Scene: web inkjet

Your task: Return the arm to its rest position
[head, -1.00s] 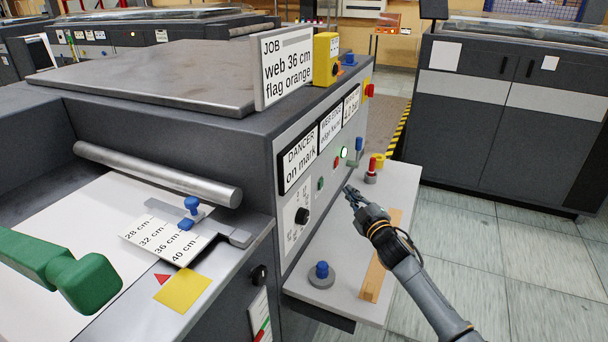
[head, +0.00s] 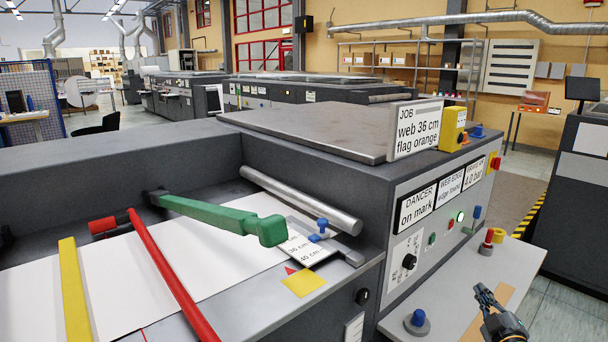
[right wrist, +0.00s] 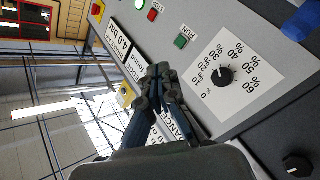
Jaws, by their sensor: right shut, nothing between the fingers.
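My right gripper (head: 484,294) is at the lower right of the head view, over the light side shelf (head: 455,280) of the printing machine. It is shut and empty, apart from the control panel. In the right wrist view the closed fingers (right wrist: 158,72) point toward the panel, where a black dial (right wrist: 222,76) and a green button (right wrist: 181,41) show. My left gripper is not in view.
A blue-knobbed disc (head: 417,322) and a red-topped piece (head: 487,242) stand on the shelf. A green lever (head: 215,214), a red bar (head: 172,275) and a yellow bar (head: 75,295) lie across the machine's web area. Floor shows at the right.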

